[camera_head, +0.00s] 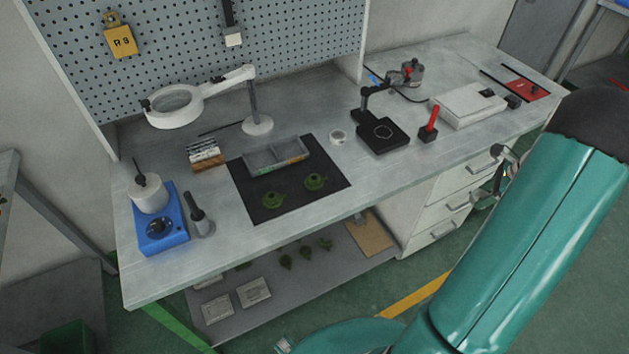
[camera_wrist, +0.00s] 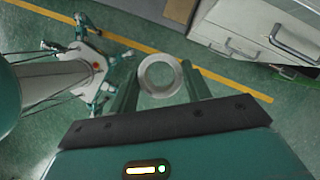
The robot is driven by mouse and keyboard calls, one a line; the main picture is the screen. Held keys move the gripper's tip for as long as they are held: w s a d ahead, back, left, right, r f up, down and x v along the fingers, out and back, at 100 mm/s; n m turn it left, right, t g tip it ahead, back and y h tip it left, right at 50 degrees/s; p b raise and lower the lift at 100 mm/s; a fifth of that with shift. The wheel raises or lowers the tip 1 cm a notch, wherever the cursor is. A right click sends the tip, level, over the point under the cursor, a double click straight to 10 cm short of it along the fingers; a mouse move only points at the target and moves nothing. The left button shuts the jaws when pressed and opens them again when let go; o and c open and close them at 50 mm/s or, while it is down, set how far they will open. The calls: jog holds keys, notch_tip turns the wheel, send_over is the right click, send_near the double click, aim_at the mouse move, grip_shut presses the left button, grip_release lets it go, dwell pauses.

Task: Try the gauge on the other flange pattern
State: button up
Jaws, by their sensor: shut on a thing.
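My gripper (camera_wrist: 160,72) is shut on a pale metal ring gauge (camera_wrist: 142,80) in the wrist view. The ring sits between the two fingers with its open hole facing the camera, and green floor shows through it. It is held away from the bench top. Two green flange patterns lie on the black mat in the head view: a left one (camera_head: 272,200) and a right one (camera_head: 315,182). They stand apart from each other, both in front of a grey two-compartment tray (camera_head: 262,171). My gripper and the ring cannot be made out in the head view.
The black mat (camera_head: 240,180) lies mid-bench. A magnifier lamp (camera_head: 258,124) stands behind it. A blue wax unit (camera_head: 172,240) is at left. A black stand (camera_head: 385,140) and a red-handled tool (camera_head: 431,122) are at right. Drawers (camera_wrist: 235,45) show in the wrist view.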

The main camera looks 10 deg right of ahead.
jog(key=shift+f, duration=1.2)
dwell(6.8)
